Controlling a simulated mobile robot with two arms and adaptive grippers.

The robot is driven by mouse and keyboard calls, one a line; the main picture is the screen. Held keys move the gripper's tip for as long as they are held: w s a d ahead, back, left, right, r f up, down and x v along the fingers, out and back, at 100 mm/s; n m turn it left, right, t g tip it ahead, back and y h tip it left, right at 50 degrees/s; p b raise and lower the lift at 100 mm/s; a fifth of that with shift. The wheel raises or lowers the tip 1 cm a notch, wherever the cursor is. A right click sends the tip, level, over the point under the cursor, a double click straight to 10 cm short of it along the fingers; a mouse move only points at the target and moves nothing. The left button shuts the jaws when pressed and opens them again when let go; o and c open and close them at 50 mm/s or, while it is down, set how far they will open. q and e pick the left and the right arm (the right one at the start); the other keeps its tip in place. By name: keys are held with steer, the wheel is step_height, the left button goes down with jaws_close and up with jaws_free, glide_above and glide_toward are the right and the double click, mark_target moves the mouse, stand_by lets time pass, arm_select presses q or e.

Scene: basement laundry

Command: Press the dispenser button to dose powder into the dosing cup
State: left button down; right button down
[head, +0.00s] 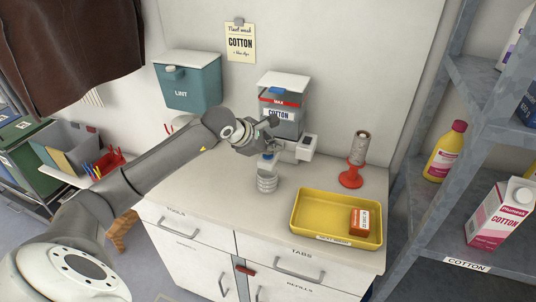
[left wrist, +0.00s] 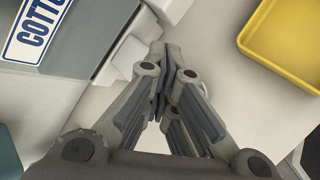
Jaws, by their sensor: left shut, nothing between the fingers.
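The powder dispenser (head: 285,126) stands at the back of the counter against the wall. It has a clear grey hopper, white lid, red MAX line and COTTON label; in the left wrist view its label (left wrist: 36,28) shows at upper left. A ribbed grey cup (head: 267,183), apparently the dosing cup, is below a small blue part (head: 268,156). My left gripper (head: 280,145) is at the front of the dispenser, its fingers shut and empty in the left wrist view (left wrist: 172,52). It hides part of the dispenser front; I cannot tell whether it touches. I cannot make out the button clearly. My right gripper is out of view.
A yellow tray (head: 310,235) with an orange box (head: 360,221) lies at the counter's front right. A red stand with a grey roll (head: 359,150) is behind it. A teal LINT bin (head: 188,90) hangs at left. Metal shelves (head: 455,205) bound the right. The counter's front left is clear.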

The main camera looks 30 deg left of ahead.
mark_target(271, 156)
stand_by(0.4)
arm_select(q)
steer(key=shift+r+p, duration=0.4)
steer(key=shift+r, duration=0.45)
step_height(271, 156, up, 5)
steer(key=shift+r+p, duration=0.1)
steer(key=shift+p, duration=1.1)
